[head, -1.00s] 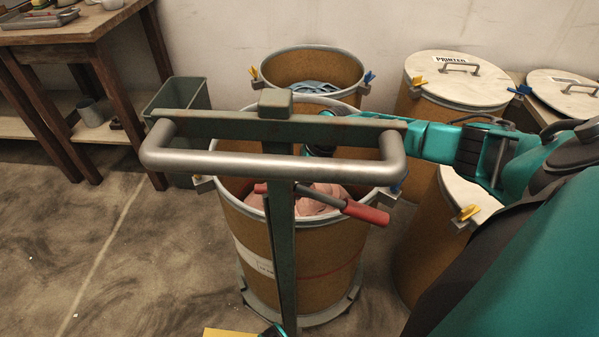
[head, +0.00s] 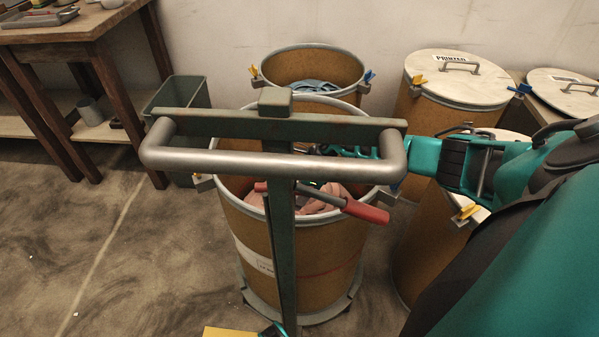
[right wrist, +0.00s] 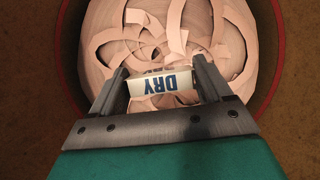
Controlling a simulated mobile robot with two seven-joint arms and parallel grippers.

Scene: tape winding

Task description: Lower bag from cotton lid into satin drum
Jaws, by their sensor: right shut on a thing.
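A small white bag marked DRY (right wrist: 160,85) is between the two fingers of my right gripper (right wrist: 163,72), which is shut on it. In the right wrist view the bag hangs over loose pale pink tape (right wrist: 235,40) inside a drum. In the head view my right arm reaches from the right into the open front drum (head: 325,250), which holds the pink tape; I take this as the satin drum. The handle in front partly hides the gripper there. I cannot tell whether the bag touches the tape.
A trolley handle (head: 270,163) and its post stand in front of the drum. An open drum (head: 312,68) with blue contents is behind. A lid labelled PRINTED (head: 460,75) and another lid (head: 570,92) are at the right. A bin (head: 180,95) stands left; floor there is clear.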

